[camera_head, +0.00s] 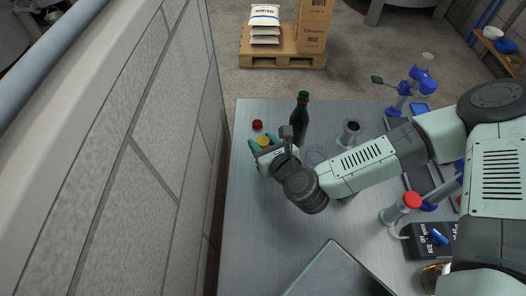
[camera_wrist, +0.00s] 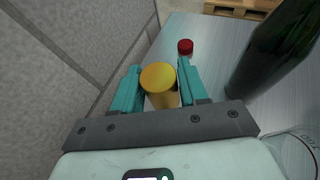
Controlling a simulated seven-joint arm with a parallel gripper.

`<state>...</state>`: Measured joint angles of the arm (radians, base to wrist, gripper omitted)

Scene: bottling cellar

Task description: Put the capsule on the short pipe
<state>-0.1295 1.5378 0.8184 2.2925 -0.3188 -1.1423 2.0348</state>
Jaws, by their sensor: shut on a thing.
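A yellow, round-topped capsule (camera_wrist: 160,82) sits between the teal fingers of my gripper (camera_wrist: 160,90) in the wrist view. My gripper is shut on it, with a finger on each side. In the head view the yellow capsule (camera_head: 263,141) shows at the gripper (camera_head: 262,146), over the table's left side; its lower end is hidden. I cannot tell for sure which thing is the short pipe.
A dark green bottle (camera_head: 302,112) stands just right of my gripper. A red cap (camera_head: 257,124) lies beyond it. A dark-topped cylinder (camera_head: 351,128) stands behind my arm. A stone wall (camera_head: 150,130) runs close along the left. The table's front left (camera_head: 255,240) is clear.

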